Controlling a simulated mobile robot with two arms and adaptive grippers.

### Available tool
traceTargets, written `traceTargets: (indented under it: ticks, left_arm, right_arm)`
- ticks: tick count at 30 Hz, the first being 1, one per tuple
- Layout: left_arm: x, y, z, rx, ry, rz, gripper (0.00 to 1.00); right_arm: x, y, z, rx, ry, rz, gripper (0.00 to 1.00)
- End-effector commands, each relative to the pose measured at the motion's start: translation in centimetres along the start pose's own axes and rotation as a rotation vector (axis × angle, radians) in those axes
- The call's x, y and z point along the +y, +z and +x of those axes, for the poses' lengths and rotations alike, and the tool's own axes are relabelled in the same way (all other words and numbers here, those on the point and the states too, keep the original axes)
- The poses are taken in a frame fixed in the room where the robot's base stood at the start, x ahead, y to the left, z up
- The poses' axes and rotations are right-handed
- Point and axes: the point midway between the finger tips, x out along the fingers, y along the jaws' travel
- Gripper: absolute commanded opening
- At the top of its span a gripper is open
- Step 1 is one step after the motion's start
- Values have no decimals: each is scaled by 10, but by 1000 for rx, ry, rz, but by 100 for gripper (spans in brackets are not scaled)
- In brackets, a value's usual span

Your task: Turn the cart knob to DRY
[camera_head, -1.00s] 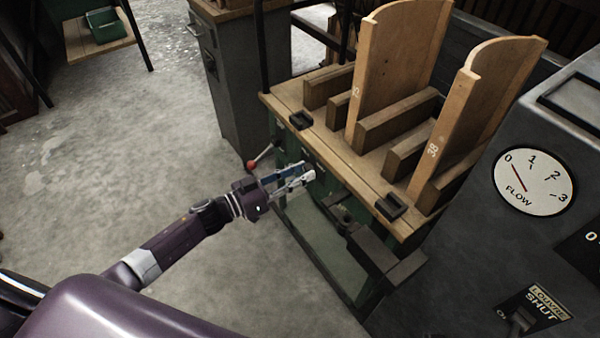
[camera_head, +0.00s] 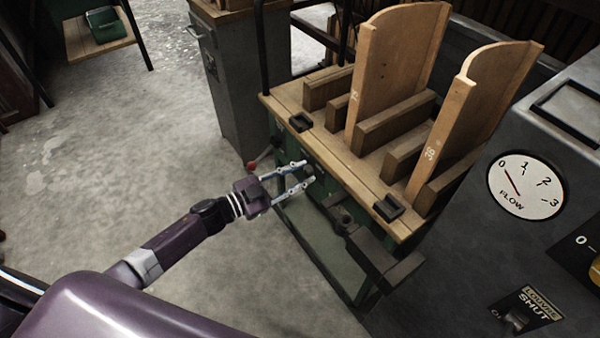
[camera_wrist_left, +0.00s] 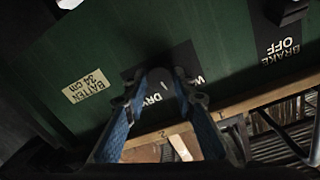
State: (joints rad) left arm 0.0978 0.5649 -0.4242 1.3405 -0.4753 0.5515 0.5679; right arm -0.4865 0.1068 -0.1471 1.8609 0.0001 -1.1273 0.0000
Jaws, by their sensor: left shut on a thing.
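The cart (camera_head: 300,225) is green with a wooden top and stands right of my left arm. Its dark round knob (camera_wrist_left: 163,88) shows in the left wrist view, on a black plate with the words DRY and a partly hidden W label. The picture is turned over, so the lettering is upside down. My left gripper (camera_head: 307,172) reaches the cart's front from the left. In the wrist view its blue-padded fingers (camera_wrist_left: 160,98) lie on both sides of the knob, shut on it. I cannot tell exactly which label the knob points to. My right gripper is not in view.
A red-tipped lever (camera_head: 252,164) is close to the left gripper. Wooden boards (camera_head: 400,65) stand on the cart top. A grey machine with a flow dial (camera_head: 525,185) is at the right. BRAKE OFF lettering (camera_wrist_left: 283,50) is beside the knob.

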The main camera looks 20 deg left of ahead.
Motion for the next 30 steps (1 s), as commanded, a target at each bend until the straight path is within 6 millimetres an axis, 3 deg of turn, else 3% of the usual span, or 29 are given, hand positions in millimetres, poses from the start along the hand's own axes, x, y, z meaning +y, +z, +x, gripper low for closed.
traceTargets:
  ticks: [16, 30]
  left_arm:
    - [2, 0, 0, -27, -6, 518, 1]
    - [3, 1, 0, -46, -8, 869, 1]
  right_arm:
    - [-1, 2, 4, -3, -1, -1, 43]
    - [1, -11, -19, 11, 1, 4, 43]
